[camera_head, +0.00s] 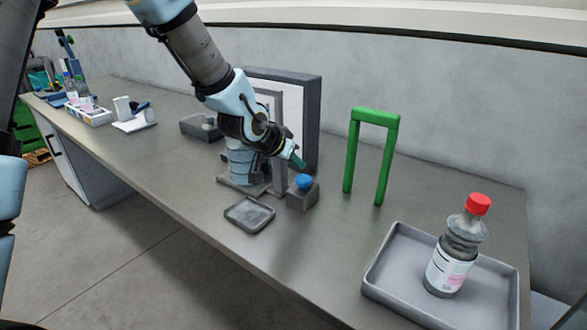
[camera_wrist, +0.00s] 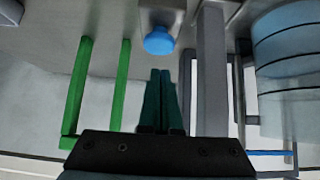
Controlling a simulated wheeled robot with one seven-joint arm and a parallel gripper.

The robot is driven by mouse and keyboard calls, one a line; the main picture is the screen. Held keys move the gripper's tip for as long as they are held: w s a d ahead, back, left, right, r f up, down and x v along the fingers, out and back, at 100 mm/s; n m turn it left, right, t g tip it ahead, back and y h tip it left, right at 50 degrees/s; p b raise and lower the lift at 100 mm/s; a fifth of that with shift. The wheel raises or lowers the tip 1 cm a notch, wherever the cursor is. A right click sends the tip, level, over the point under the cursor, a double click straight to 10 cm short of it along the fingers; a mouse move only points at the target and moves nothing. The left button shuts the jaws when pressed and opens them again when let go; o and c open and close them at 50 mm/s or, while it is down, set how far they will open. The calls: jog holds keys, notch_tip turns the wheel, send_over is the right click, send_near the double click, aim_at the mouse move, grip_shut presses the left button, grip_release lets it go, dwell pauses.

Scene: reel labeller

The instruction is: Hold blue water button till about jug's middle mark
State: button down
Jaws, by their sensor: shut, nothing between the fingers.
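The blue button (camera_head: 304,181) is a rounded cap on a small grey block (camera_head: 302,199) on the bench. My gripper (camera_head: 299,163) is shut and empty, its dark green fingertips just above and beside the button. In the wrist view the shut fingertips (camera_wrist: 161,73) point toward the blue button (camera_wrist: 159,41), with a small gap in the picture; contact cannot be told. A light blue banded cylinder, apparently the jug (camera_head: 241,165), stands left of the button, partly hidden by my arm. It also shows in the wrist view (camera_wrist: 290,70), with dark lines around it. Its water level is unclear.
A grey upright post (camera_wrist: 211,75) stands between button and jug. A green arch (camera_head: 375,116) stands right of the button. A small grey tray (camera_head: 249,215) lies in front. A larger tray (camera_head: 393,262) at right holds a red-capped bottle (camera_head: 452,262).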

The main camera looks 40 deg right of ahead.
jog(key=v, duration=0.9)
jog(key=shift+r+p, duration=0.25)
jog(key=shift+p, duration=0.05)
jog(key=shift+a, duration=0.1)
